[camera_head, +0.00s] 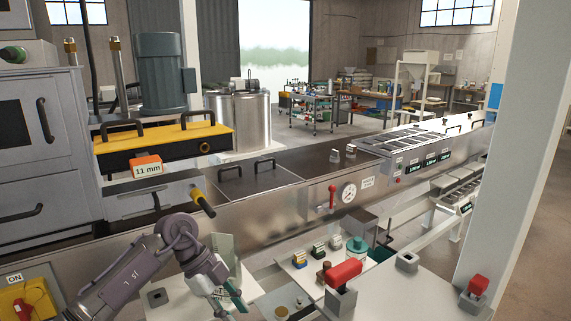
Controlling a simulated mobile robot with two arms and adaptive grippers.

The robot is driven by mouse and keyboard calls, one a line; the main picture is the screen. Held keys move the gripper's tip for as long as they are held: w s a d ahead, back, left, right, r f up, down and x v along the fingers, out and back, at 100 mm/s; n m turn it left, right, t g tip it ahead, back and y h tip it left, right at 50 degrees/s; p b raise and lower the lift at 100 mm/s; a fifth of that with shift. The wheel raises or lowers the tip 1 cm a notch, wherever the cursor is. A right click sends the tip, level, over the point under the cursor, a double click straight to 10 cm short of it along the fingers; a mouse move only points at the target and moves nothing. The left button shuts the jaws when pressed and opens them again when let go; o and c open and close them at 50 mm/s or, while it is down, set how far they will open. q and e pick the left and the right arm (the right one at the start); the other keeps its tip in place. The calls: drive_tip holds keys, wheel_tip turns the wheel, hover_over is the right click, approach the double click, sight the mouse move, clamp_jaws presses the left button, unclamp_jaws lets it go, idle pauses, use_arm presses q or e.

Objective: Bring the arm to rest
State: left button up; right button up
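My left arm (122,280) comes in from the lower left, bends at a joint near the steel bench front, and points down to the right. My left gripper (232,298) is at its end, low in the picture, above or beside a pale worktop (170,300). The fingers are small and partly overlapped, so I cannot tell whether they are open or shut. No held object can be made out. My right arm and gripper are not in view.
A steel bench (265,205) with a red-handled valve (332,196) and a gauge (348,192) runs behind the arm. A white pillar (505,150) stands far right.

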use_arm(q)
drive_tip(key=w+d+f+n+t+h, duration=0.2)
drive_tip(key=d+f+n+t+h, duration=0.4)
drive_tip(key=f+h, duration=0.55)
drive_tip(key=s+a+f+n+t+y, duration=0.2)
drive_tip(key=s+a+f+n+y, duration=0.15)
drive_tip(key=f, duration=0.55)
drive_tip(key=s+a+f+n+t+y, duration=0.25)
drive_tip(key=a+f+n+y, duration=0.2)
drive_tip(key=f, duration=0.55)
drive_tip(key=s+a+f+n+t+y, duration=0.2)
drive_tip(key=a+f+n+t+y, duration=0.15)
drive_tip(key=f, duration=0.55)
drive_tip(key=s+a+f+n+g+y, duration=0.1)
drive_tip(key=s+a+f+g+y, duration=0.2)
drive_tip(key=s+f, duration=0.55)
drive_tip(key=s+a+f+n+g+y, duration=0.1)
drive_tip(key=s+a+f+g+y, duration=0.15)
drive_tip(key=s+f, duration=0.65)
drive_tip(key=s+a+f+n+g, duration=0.1)
drive_tip(key=s+g, duration=0.5)
drive_tip(key=s, duration=1.8)
drive_tip(key=shift+s+a+f+y, duration=0.35)
drive_tip(key=shift+s+a+f, duration=0.05)
drive_tip(key=shift+f, duration=0.25)
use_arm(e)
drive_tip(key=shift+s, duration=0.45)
